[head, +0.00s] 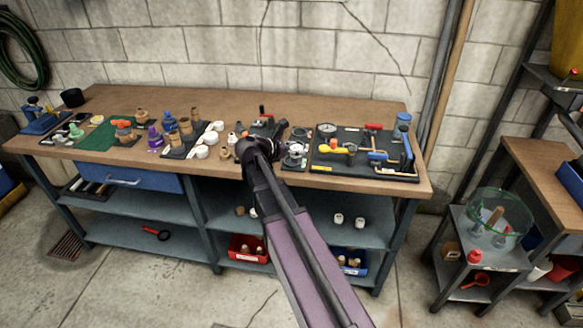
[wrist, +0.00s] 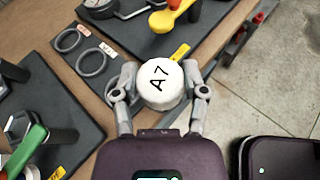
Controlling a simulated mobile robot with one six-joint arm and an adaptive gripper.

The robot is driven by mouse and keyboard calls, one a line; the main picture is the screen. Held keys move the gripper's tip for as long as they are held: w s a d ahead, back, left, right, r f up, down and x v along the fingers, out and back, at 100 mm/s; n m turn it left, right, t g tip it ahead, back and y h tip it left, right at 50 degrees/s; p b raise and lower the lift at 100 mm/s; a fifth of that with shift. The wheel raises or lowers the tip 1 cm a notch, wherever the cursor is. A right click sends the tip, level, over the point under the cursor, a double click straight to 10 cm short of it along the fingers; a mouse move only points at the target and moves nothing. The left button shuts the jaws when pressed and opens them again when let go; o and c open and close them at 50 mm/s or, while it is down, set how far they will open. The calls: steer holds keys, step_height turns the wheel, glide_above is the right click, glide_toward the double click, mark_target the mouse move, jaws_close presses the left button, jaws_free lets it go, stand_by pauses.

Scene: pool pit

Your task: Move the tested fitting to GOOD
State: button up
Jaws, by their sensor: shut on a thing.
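The fitting (wrist: 160,85) is a round white cap marked A7 in the wrist view. It sits between the two fingers of my gripper (wrist: 160,94), which is shut on it. In the head view my gripper (head: 289,151) is at the right part of the bench, just left of the gauge board, with a small white shape at its tip. No mark reading GOOD can be read. A red bin (head: 239,256) and a blue bin (head: 344,271) stand on the lower shelf, with labels too small to read.
The bench (head: 215,101) holds several fittings and tools on its left half. The gauge board (head: 334,163) carries a yellow-handled valve. A plate with two dark rings (wrist: 69,41) lies left of the fitting. A cart with a green clear tub (head: 497,236) stands right, beyond open floor.

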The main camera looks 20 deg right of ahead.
steer(key=s+a+f+b, duration=0.2)
steer(key=s, duration=0.5)
steer(key=shift+a+f+t, duration=0.3)
steer(key=shift+a+f, duration=0.1)
steer(key=w+d, duration=0.1)
steer(key=w, duration=0.3)
steer(key=w+d+f+b, duration=0.1)
steer(key=w+d, duration=0.1)
steer(key=w, duration=0.3)
steer(key=w+d, duration=0.1)
steer(key=w, duration=0.4)
steer(key=shift+d+f+b, duration=0.15)
steer(key=shift+d+b, duration=0.2)
steer(key=shift+d, duration=0.05)
steer(key=shift+w+d, duration=0.15)
steer(key=shift+w, duration=0.2)
steer(key=shift+w+d+f+b, duration=0.1)
steer(key=shift+w+f+b, duration=0.15)
steer(key=shift+f+b, duration=1.6)
